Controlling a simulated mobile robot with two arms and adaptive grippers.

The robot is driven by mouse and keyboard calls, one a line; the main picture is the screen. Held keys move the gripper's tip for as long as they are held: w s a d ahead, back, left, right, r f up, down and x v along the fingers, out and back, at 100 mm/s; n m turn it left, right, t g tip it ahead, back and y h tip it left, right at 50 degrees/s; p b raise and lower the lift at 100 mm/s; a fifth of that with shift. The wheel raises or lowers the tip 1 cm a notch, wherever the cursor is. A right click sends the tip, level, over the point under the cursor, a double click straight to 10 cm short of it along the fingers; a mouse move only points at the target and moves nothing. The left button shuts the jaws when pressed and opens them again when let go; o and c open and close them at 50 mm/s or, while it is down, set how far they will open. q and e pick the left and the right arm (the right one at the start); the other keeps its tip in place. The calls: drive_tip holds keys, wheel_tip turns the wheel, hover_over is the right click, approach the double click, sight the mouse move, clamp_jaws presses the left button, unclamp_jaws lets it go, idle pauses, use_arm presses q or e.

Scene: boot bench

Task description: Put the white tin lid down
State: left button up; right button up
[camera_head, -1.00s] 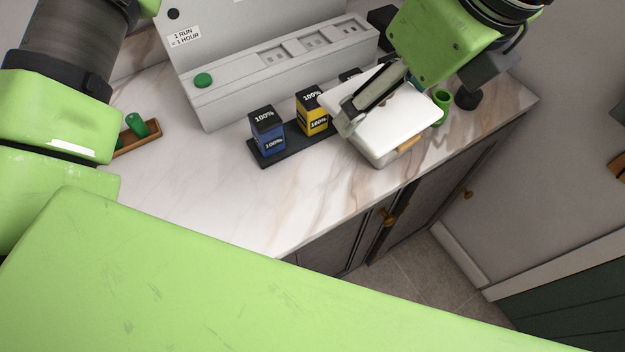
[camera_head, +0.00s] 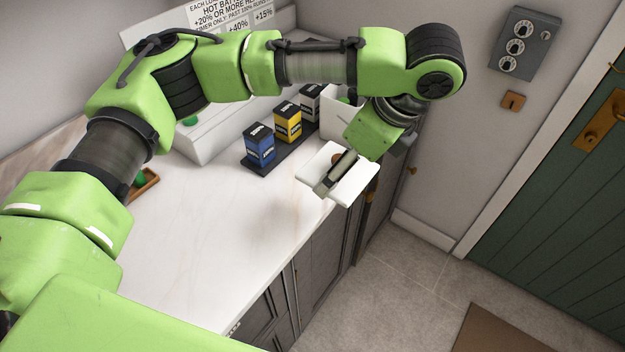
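The white tin lid (camera_head: 356,184) is a flat, light square at the counter's front edge, right of the battery row. My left gripper (camera_head: 326,185) reaches it from above right, its dark fingers lying across the lid and seemingly closed on it. A small brown round patch (camera_head: 336,158) shows beside the fingers; I cannot tell what it belongs to. Whatever is under the lid is hidden, so I cannot tell whether it touches anything below. My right gripper is not in view.
A white container (camera_head: 333,121) stands behind the lid. The marble counter (camera_head: 220,245) is clear at front left. A green door (camera_head: 560,200) is right.

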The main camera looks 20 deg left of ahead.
sight(328, 144)
use_arm(q)
drive_tip(key=w+a+f, duration=0.2)
drive_tip(key=w, duration=0.1)
drive_tip(key=shift+w+a, duration=0.1)
drive_tip(key=shift+a, duration=0.15)
drive_tip(key=w+a+f, duration=0.2)
drive_tip(key=w+a, duration=0.1)
drive_tip(key=shift+w, duration=0.2)
drive_tip(key=w+a+f, duration=0.1)
drive_tip(key=w+f, duration=0.1)
drive_tip(key=f, duration=0.1)
drive_tip(key=w+a+f, duration=0.1)
drive_tip(key=shift+a+f+p, duration=0.2)
drive_tip(key=shift+a+p, duration=0.15)
drive_tip(key=shift+p, duration=0.05)
drive_tip(key=shift+w+a+f, duration=0.1)
drive_tip(key=shift+w+f, duration=0.1)
drive_tip(key=shift+f, duration=0.05)
drive_tip(key=shift+w+a+f, duration=0.15)
drive_tip(key=shift+a+f, duration=0.05)
drive_tip(key=shift+f, duration=0.1)
wheel_tip(328, 144, down, 3)
drive_tip(key=shift+w+a+f+p, duration=0.1)
drive_tip(key=shift+p, duration=0.7)
drive_tip(key=shift+f, duration=0.1)
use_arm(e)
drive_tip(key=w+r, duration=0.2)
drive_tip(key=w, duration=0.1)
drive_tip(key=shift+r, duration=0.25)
